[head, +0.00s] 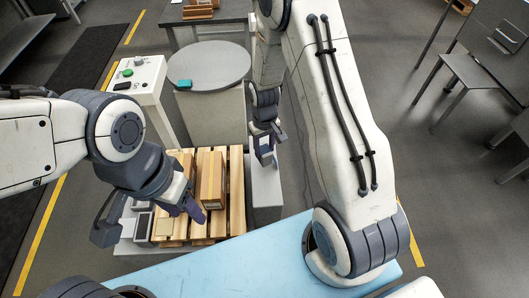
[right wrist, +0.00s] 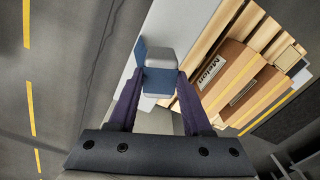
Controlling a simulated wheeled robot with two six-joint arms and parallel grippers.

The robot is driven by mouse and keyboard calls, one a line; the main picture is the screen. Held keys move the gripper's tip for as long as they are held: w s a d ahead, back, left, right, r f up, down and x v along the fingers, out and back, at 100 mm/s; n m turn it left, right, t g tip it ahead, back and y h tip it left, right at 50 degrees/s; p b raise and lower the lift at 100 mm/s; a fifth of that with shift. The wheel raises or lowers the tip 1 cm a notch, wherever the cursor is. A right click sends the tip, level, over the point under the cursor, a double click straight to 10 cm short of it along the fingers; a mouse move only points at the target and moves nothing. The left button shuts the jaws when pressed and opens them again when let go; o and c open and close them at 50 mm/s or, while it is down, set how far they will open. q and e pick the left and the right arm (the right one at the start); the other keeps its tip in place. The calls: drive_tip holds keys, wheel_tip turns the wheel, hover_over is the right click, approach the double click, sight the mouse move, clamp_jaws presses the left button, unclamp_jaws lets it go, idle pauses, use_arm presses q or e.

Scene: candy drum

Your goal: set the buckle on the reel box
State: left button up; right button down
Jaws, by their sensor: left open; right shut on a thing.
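My right gripper (right wrist: 160,90) is shut on a small grey and blue block (right wrist: 160,58), which I take to be the buckle. In the head view this gripper (head: 265,143) holds the block (head: 266,152) above a pale narrow surface beside the pallet. A brown box with a white label (right wrist: 240,75) lies on the slats; it may be the reel box, but I cannot tell. It also shows in the head view (head: 211,178). My left gripper (head: 150,218) is open above the left part of the pallet, with no object visibly gripped.
The wooden pallet (head: 237,190) has open slats. A grey round top (head: 215,65) carries a small teal item (head: 185,83). A control box with a green button (head: 137,77) stands left of it. A light blue surface (head: 225,265) lies in front.

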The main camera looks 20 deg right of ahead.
sight(264, 149)
wheel_tip(264, 149, down, 4)
drive_tip(key=shift+w+r+p, duration=0.1)
drive_tip(key=shift+r+p, duration=0.05)
drive_tip(key=shift+p, duration=0.25)
drive_tip(key=shift+f, duration=0.25)
drive_tip(key=shift+f, duration=0.2)
drive_tip(key=shift+c, duration=1.7)
unclamp_jaws()
